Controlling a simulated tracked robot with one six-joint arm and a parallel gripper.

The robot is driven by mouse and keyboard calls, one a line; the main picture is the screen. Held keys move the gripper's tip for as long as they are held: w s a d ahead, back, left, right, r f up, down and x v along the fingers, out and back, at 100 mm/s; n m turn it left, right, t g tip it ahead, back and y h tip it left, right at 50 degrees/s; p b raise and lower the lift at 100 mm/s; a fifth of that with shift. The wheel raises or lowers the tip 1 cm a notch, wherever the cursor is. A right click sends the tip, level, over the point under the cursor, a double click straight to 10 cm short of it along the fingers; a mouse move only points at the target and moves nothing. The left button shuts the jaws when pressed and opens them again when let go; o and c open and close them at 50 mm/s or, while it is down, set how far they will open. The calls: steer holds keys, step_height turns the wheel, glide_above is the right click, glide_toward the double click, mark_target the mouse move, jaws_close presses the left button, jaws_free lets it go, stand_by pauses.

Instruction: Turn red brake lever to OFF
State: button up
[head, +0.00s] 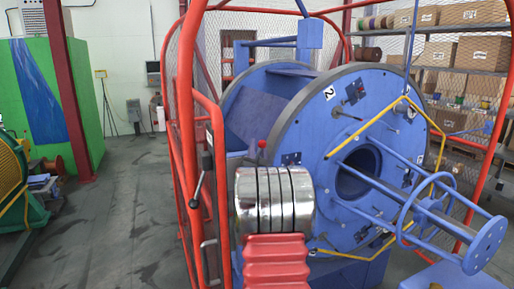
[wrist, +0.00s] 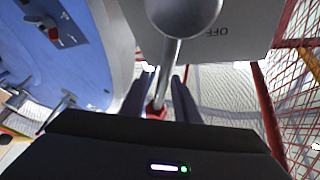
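The brake lever shows in the wrist view as a shiny metal rod (wrist: 171,62) running from a large grey round hub at the top down to a red end (wrist: 156,111). The upside-down word OFF is on the grey plate (wrist: 235,22) beside the hub. My gripper (wrist: 161,80) has its two dark fingers apart, one on each side of the rod and red end. I see no clear contact. The red end is partly hidden by my gripper's black body. In the head view a red knob (head: 262,144) shows at the machine; my gripper is not seen there.
The blue strander drum (head: 318,165) fills the centre right, inside a red tubular frame with mesh (head: 171,140). A yellow bent bar (head: 437,131) surrounds its front. Shelves with boxes (head: 459,53) stand behind. The floor (head: 115,220) at left is clear.

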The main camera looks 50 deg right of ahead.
steer(key=shift+w+d+r, duration=0.2)
steer(key=shift+w+d, duration=0.1)
steer(key=shift+d, duration=0.1)
steer(key=shift+c, duration=0.5)
jaws_close()
